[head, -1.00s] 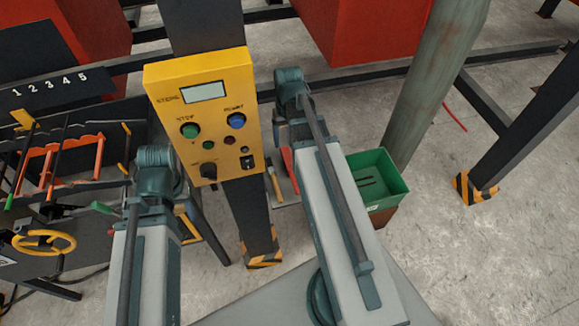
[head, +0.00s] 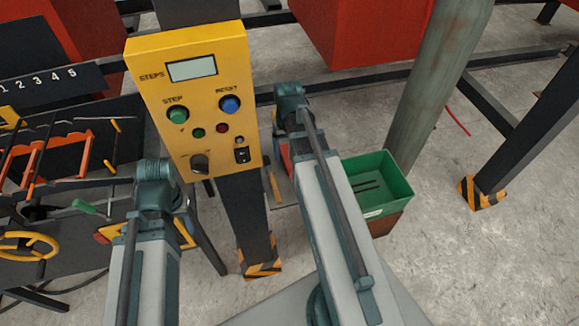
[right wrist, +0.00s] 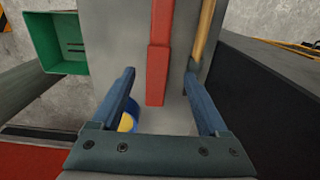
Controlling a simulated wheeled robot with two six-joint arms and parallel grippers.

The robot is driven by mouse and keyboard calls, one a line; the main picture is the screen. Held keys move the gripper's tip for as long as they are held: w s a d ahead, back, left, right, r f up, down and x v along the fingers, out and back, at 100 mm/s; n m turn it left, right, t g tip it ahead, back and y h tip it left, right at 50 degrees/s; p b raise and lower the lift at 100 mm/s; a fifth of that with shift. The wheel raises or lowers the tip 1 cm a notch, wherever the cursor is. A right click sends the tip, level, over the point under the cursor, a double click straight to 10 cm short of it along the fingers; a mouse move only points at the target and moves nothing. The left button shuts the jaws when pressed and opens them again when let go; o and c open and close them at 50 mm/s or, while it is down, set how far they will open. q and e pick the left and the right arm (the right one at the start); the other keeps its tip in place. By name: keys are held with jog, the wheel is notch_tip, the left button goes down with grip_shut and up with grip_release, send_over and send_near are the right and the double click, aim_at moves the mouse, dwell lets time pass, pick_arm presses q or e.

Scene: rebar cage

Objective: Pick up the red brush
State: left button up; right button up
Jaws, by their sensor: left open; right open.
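The red brush (right wrist: 158,75) shows in the right wrist view as a long red piece, narrower at the top and wider below, on a grey surface. My right gripper (right wrist: 160,76) is open, and the brush lies between its two blue-grey fingers as seen from the wrist. I see no contact with either finger; the gap in depth is hard to judge.
A wooden handle (right wrist: 204,32) lies right of the brush. A blue and yellow round thing (right wrist: 128,120) is partly hidden by the left finger. A green bin (head: 376,206) stands right of my right arm. A yellow control box (head: 215,140) on a dark post stands between my arms.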

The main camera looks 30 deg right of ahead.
aim_at(291, 170)
jog(key=f+b, duration=0.3)
jog(key=f, duration=0.1)
jog(key=shift+d+f+b, duration=0.2)
jog(key=shift+f+b, duration=0.05)
jog(key=shift+b, duration=0.15)
jog(key=shift+r, duration=0.1)
grip_shut()
